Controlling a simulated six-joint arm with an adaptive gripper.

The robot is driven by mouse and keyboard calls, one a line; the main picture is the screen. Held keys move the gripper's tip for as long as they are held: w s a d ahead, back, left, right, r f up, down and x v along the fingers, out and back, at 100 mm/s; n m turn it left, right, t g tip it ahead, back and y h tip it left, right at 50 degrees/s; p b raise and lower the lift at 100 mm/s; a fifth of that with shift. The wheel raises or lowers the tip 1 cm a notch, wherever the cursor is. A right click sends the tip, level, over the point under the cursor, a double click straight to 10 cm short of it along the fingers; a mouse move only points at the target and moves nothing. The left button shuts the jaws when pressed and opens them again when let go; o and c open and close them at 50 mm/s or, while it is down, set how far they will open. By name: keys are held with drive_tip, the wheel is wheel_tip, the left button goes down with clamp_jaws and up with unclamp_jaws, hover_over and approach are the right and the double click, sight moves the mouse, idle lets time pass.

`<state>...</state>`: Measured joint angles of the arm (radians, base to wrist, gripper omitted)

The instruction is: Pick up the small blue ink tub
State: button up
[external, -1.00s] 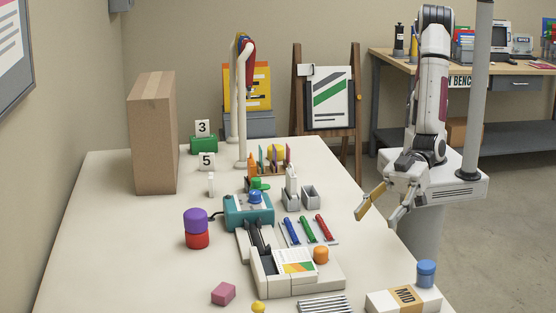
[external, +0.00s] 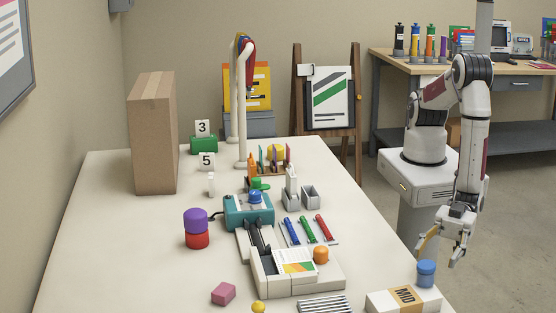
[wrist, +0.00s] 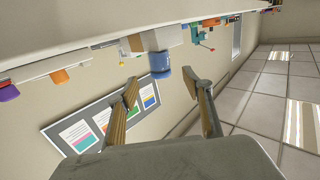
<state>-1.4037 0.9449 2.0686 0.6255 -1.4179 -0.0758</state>
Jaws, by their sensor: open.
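A small blue ink tub (external: 426,274) with a lid stands upright on the white box marked MID (external: 405,299), near the table's front right corner. My gripper (external: 442,251) hangs just beyond the table's right edge, above and slightly right of the tub in the external view. Its fingers are spread and empty. In the wrist view the blue tub (wrist: 161,66) shows ahead, between and beyond the two open fingertips of my gripper (wrist: 161,90). The fingers do not touch it. The picture there is tilted, with the table at the top.
The teal machine (external: 248,212) has another blue item (external: 255,196) on top. An orange knob (external: 320,255), a pink block (external: 223,293) and a purple-and-red stack (external: 197,228) stand on the table (external: 120,255).

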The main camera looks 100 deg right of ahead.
sight(427, 270)
drive_tip(key=shift+w+a, duration=0.1)
drive_tip(key=shift+x, duration=1.2)
drive_tip(key=shift+w+a, duration=0.1)
drive_tip(key=shift+x, duration=2.45)
drive_tip(key=shift+f, duration=0.15)
drive_tip(key=c, duration=1.3)
drive_tip(key=shift+r, duration=5)
